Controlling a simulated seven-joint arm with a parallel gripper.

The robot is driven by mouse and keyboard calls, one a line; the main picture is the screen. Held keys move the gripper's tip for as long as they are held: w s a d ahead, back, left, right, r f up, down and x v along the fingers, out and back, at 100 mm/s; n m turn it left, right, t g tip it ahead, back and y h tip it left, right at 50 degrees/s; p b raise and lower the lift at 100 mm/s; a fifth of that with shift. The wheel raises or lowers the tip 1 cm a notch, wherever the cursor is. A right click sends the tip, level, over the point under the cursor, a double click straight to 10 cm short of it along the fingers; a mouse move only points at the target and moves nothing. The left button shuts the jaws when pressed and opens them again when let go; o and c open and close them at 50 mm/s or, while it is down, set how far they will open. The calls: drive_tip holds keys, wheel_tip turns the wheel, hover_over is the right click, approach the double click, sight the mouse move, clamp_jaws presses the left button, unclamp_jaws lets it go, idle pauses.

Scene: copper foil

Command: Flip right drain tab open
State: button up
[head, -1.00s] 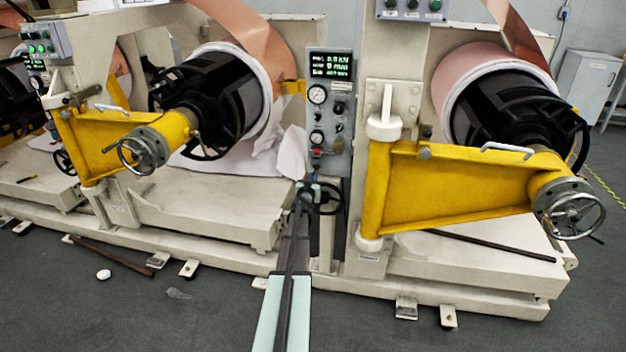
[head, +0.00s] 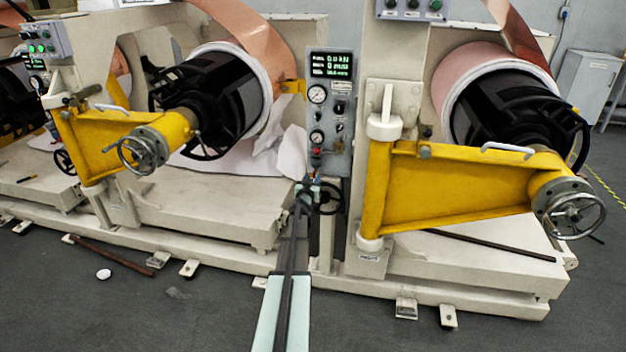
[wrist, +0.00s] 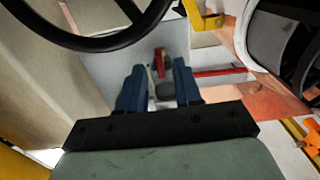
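A small red tab (wrist: 159,62) sits on a dark fitting on the grey panel, ahead of my fingers in the wrist view. In the head view a small red spot (head: 316,151) shows low on the grey control panel (head: 342,120), probably the same tab. My gripper (wrist: 157,82) has two blue fingers standing apart, with the fitting showing in the gap. Contact with the tab cannot be told. In the head view my gripper (head: 308,187) is just below the panel, and its fingers are too small to read.
A black handwheel (head: 329,198) is close beside my gripper and crosses the top left of the wrist view (wrist: 95,40). Yellow arms (head: 460,190) stand to either side. White sheet material (head: 290,150) hangs left of the panel.

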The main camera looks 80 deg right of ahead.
drive_tip(key=a, duration=1.2)
drive_tip(key=shift+a, duration=0.2)
